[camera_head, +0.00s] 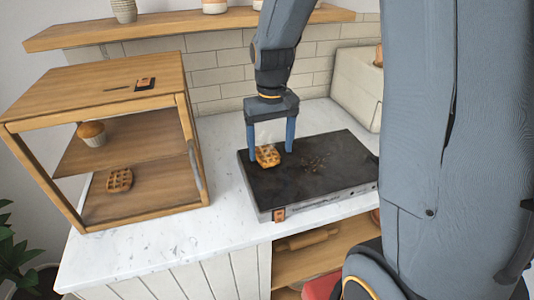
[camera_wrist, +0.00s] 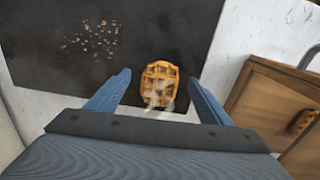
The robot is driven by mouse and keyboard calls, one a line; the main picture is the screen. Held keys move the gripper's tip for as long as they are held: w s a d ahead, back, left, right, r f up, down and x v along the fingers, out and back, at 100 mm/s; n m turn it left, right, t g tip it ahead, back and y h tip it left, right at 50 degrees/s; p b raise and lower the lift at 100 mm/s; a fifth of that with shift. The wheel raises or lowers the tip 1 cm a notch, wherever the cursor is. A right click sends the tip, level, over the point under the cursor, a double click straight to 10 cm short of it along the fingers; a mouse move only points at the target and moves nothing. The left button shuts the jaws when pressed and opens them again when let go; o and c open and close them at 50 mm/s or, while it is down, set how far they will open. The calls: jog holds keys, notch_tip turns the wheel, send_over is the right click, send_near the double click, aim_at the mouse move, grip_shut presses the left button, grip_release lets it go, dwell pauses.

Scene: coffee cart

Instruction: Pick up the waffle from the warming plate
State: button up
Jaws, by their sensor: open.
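A golden-brown waffle (camera_head: 268,156) lies near the left end of the black warming plate (camera_head: 325,180). My gripper (camera_head: 270,151) is open and points down over the plate, with one blue finger on each side of the waffle in the head view. In the wrist view the waffle (camera_wrist: 159,84) shows between and just beyond the two fingertips of my gripper (camera_wrist: 160,78), with bare plate (camera_wrist: 150,25) around it. Faint steam rises near it. I cannot tell how high the fingertips are above the plate. Nothing is held.
A wooden display case (camera_head: 130,85) stands to the left, with a muffin (camera_head: 92,133) and another waffle (camera_head: 119,180) inside. Crumbs (camera_head: 315,162) lie on the plate. A wooden shelf (camera_head: 190,26) runs along the tiled wall. White counter (camera_head: 222,200) is free between case and plate.

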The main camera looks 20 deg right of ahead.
aim_at(267, 156)
jog(key=shift+a+f, duration=0.15)
jog(key=shift+f, duration=1.2)
jog(key=c, duration=1.1)
